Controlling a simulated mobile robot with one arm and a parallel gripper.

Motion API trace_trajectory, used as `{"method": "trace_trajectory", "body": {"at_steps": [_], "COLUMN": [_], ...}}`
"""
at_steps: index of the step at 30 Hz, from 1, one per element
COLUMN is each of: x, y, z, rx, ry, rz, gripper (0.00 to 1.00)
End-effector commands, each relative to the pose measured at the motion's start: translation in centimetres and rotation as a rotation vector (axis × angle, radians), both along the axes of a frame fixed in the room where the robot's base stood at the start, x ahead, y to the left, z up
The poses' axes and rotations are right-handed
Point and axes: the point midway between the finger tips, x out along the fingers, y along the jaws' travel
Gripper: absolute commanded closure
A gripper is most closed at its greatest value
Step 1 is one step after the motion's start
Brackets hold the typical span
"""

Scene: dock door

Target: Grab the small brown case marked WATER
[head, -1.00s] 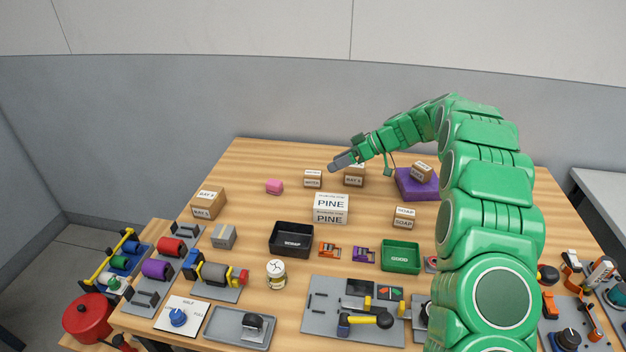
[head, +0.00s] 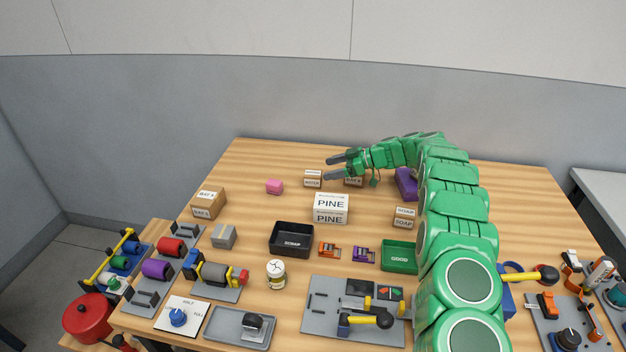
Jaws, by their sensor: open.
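The small brown case marked WATER (head: 312,179) sits on the table behind the white PINE box, with pale labels on its top and front. My gripper (head: 326,169) is open and empty, its two grey fingers pointing left. In the picture the fingers lie just right of the case, with the fingertips close to its right edge. I cannot tell whether they touch it or how high they are above the table.
The white PINE box (head: 331,209) stands in front of the case. A brown BAY box (head: 353,182) is partly hidden under my gripper. A pink block (head: 274,187) lies to the left. A brown SOAP box (head: 404,217) stands to the right.

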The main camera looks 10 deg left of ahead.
Motion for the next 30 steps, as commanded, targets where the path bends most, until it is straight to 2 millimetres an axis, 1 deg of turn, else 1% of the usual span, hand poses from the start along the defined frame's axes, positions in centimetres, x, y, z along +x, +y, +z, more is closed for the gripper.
{"method": "trace_trajectory", "body": {"at_steps": [3,8,15,18,25,26,30], "x": [-0.1,-0.1,-0.2,-0.3,-0.3,-0.3,-0.2], "y": [1.0,1.9,4.7,5.6,5.8,5.8,5.8], "z": [-0.4,-0.7,-1.9,-2.2,-2.4,-2.4,-2.4], "rx": [-0.001,-0.002,-0.001,-0.001,-0.001,-0.001,-0.001], "ry": [0.0,0.0,0.001,0.001,0.0,0.0,0.001], "rz": [0.0,0.0,0.002,0.002,0.0,0.0,0.0], "gripper": [0.21,0.21,0.21,0.21,0.21,0.23,0.44]}}
